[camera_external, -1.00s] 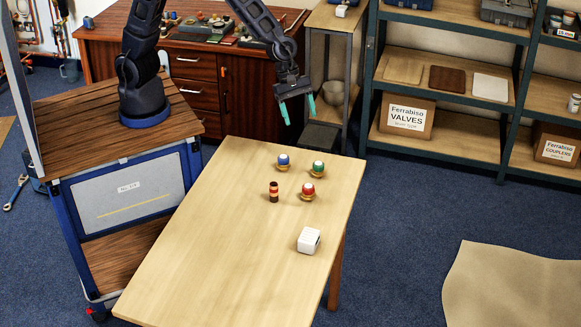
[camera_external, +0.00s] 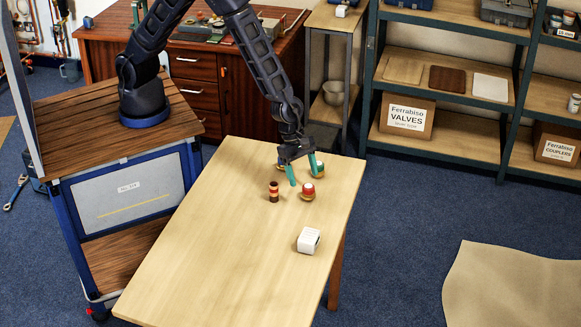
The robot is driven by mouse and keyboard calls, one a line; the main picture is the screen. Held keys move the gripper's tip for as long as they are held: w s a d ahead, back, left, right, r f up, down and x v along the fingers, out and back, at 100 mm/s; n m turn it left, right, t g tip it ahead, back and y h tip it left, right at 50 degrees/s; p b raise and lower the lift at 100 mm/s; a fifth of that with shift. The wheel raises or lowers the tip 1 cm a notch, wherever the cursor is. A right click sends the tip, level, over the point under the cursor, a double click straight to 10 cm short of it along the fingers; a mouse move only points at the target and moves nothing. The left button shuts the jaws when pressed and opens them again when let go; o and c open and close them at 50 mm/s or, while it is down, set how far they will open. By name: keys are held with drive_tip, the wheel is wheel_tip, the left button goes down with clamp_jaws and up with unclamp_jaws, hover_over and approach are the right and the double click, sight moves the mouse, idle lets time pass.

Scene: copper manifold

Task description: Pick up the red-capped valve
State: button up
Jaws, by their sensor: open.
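The red-capped valve (camera_external: 308,190) stands on the light wooden table (camera_external: 235,230), with a brass-coloured base and a red top with a pale spot. My gripper (camera_external: 303,181) is open, with two teal fingers pointing down, just behind and above the red-capped valve. I cannot tell whether a finger touches it. The green-capped valve (camera_external: 321,169) is partly hidden behind the right finger.
A white box (camera_external: 308,240) sits nearer the front right edge. The table's front left part is clear. Shelves (camera_external: 450,75) stand behind at right.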

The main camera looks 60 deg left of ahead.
sight(308, 185)
drive_tip(key=shift+w+x, duration=0.15)
drive_tip(key=shift+x, duration=1.25)
drive_tip(key=shift+w+x, duration=0.1)
drive_tip(key=shift+x, duration=1.3)
drive_tip(key=shift+d+r, duration=0.1)
drive_tip(key=shift+c, duration=0.4)
drive_tip(key=c, duration=1)
